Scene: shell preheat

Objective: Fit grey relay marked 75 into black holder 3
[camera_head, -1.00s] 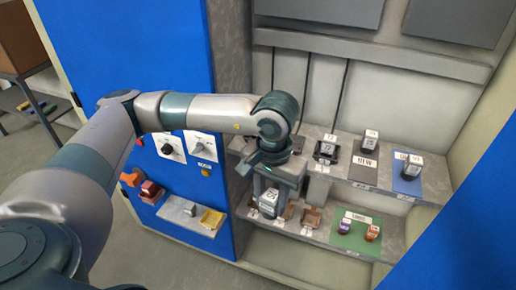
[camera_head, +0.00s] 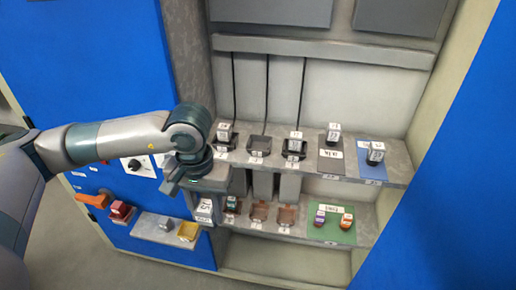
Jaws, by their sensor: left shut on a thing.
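My left gripper (camera_head: 203,193) is shut on a grey relay (camera_head: 204,210) with a white label that seems to read 75. It holds the relay upright at the left end of the lower shelf, left of the brown holders. Three black holders stand on the upper shelf. The left one (camera_head: 226,146) and the right one (camera_head: 293,155) carry grey relays (camera_head: 224,131) (camera_head: 295,140). The middle black holder (camera_head: 259,143) looks empty. Their small number tags are too blurred to read surely. My right gripper is not in view.
Grey relays stand on the black mat (camera_head: 331,165) and the blue mat (camera_head: 371,171). Below are brown holders (camera_head: 259,212), the left one filled, and a green mat (camera_head: 332,233) with purple and orange relays. A switch panel (camera_head: 110,120) is at left.

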